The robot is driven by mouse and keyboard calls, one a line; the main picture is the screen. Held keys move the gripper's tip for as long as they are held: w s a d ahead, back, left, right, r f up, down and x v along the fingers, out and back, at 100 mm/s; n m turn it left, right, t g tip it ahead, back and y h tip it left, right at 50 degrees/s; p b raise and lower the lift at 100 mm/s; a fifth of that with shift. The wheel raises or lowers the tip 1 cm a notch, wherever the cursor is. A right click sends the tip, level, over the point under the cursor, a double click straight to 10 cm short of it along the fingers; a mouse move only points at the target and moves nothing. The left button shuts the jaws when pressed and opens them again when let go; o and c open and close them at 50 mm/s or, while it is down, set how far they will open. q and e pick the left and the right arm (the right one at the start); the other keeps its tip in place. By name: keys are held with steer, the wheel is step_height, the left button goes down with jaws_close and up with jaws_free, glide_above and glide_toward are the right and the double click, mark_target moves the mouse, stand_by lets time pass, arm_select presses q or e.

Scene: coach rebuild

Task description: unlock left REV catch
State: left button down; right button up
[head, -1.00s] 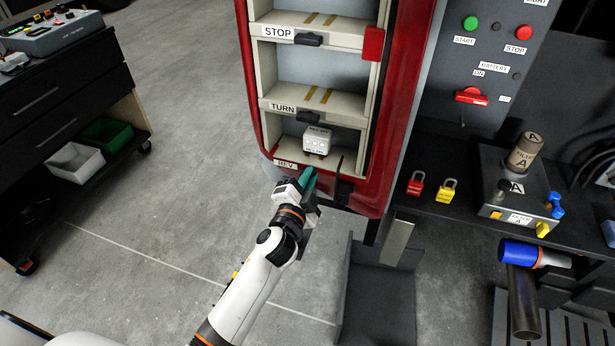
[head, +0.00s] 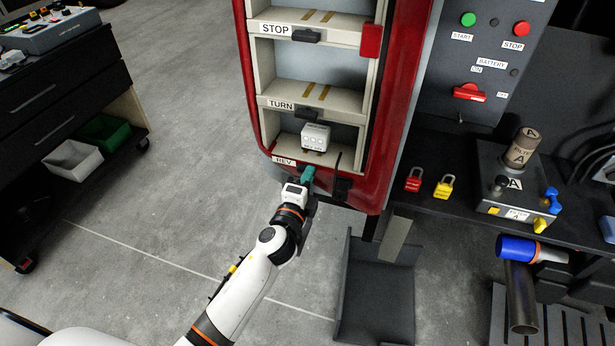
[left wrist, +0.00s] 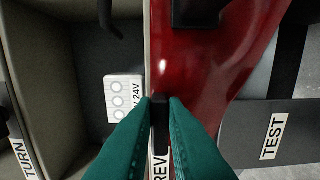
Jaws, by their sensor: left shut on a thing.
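The REV catch (left wrist: 159,112) is a small dark tab in the left wrist view, between the teal fingertips of my left gripper (left wrist: 160,101). The fingers are closed against its two sides. The white REV label (left wrist: 158,163) lies just behind the catch, partly covered by a finger. In the head view my left gripper (head: 308,173) is at the lower sill of the red-framed rack, just right of the REV label (head: 284,161). The gripper hides the catch there. My right gripper is in neither view.
A white module (head: 316,137) sits in the bottom bay, above the catch. The TURN catch (head: 308,113) and STOP catch (head: 306,36) are on the shelves above. A black upright lever (head: 337,170) stands close right of my gripper.

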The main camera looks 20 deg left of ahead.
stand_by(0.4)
arm_select(q)
steer(key=c, duration=1.5)
jaws_free()
steer(key=shift+o, duration=0.2)
steer(key=s+b, duration=0.1)
steer(key=s, duration=1.1)
steer(key=shift+a, duration=0.2)
